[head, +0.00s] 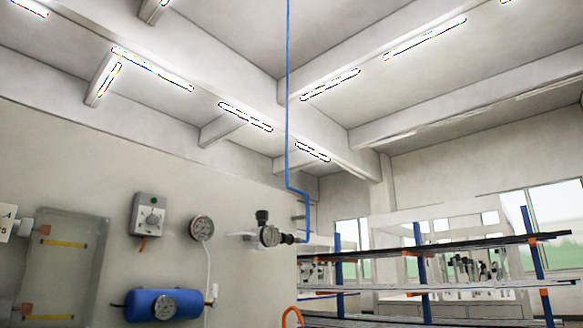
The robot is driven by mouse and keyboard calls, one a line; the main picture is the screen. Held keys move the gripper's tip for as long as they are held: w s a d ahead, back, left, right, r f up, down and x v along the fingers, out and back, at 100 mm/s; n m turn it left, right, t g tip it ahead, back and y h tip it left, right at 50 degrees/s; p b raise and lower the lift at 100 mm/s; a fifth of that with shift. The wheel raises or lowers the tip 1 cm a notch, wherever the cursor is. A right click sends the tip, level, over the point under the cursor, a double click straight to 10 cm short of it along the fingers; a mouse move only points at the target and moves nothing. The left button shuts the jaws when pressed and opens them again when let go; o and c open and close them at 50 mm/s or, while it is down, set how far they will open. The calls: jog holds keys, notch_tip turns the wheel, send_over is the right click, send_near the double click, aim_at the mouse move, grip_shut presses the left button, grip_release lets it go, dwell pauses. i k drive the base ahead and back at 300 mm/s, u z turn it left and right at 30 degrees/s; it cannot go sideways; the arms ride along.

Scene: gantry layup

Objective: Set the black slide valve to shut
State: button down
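No part clearly labelled as the slide valve can be made out. On the wall, a pale horizontal fitting carries a round gauge (269,236) with a black knob-like part (262,217) on top. A dark coupling (288,239) joins its right side to the blue pipe (306,215). I cannot tell which of these black parts, if any, is the slide valve, nor its position. My gripper is not in view.
At left is a pale panel (70,262). A rack with blue posts (420,255) stands at right.

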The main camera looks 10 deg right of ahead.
aim_at(289, 239)
jog(key=z, duration=0.05)
jog(key=k, duration=0.5)
jog(key=z, duration=1)
jog(key=i, duration=1)
jog(key=u, duration=1.7)
